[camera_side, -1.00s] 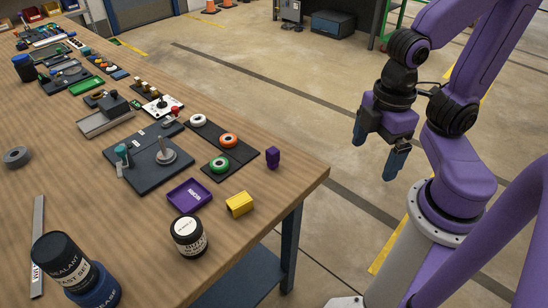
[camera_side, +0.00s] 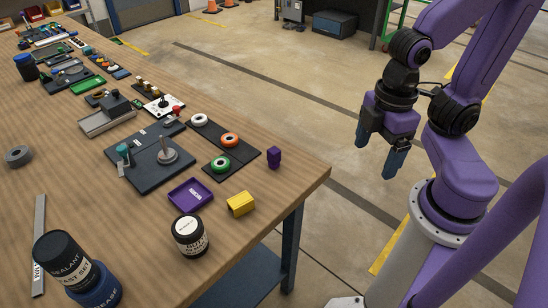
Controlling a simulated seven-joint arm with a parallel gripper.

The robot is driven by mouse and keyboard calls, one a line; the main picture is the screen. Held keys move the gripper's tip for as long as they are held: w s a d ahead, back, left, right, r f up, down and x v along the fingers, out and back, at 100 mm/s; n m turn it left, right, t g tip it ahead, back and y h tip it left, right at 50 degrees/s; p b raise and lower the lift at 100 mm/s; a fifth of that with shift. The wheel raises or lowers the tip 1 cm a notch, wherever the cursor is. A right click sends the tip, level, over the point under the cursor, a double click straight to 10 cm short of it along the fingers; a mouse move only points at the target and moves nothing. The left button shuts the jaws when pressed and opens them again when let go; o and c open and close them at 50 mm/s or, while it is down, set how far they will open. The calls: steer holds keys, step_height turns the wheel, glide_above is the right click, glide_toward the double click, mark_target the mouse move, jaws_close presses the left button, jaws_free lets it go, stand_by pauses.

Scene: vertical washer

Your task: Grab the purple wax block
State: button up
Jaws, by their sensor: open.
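The purple wax block (camera_side: 274,158) stands upright on the wooden table near its right edge, just right of the dark board with the rings. My gripper (camera_side: 378,156) is open and empty. It hangs fingers down, off the table's right side and well apart from the block. Nothing hides the block.
A purple tray (camera_side: 191,194), a yellow block (camera_side: 241,204) and a black jar (camera_side: 190,234) sit in front of the wax block. A dark board (camera_side: 226,142) with white, orange and green rings lies to its left. A grey board with a peg (camera_side: 148,165) is farther left.

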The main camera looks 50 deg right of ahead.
steer(key=c, duration=0.3)
steer(key=n, duration=0.4)
glide_above(274, 150)
steer(key=f, duration=1.1)
steer(key=shift+w+d+f, duration=0.1)
steer(key=shift+w+f, duration=0.1)
steer(key=shift+w, duration=0.05)
steer(key=shift+s+f, duration=0.15)
steer(key=shift+f, duration=1.3)
steer(key=shift+s+f, duration=0.1)
steer(key=shift+f, duration=1.35)
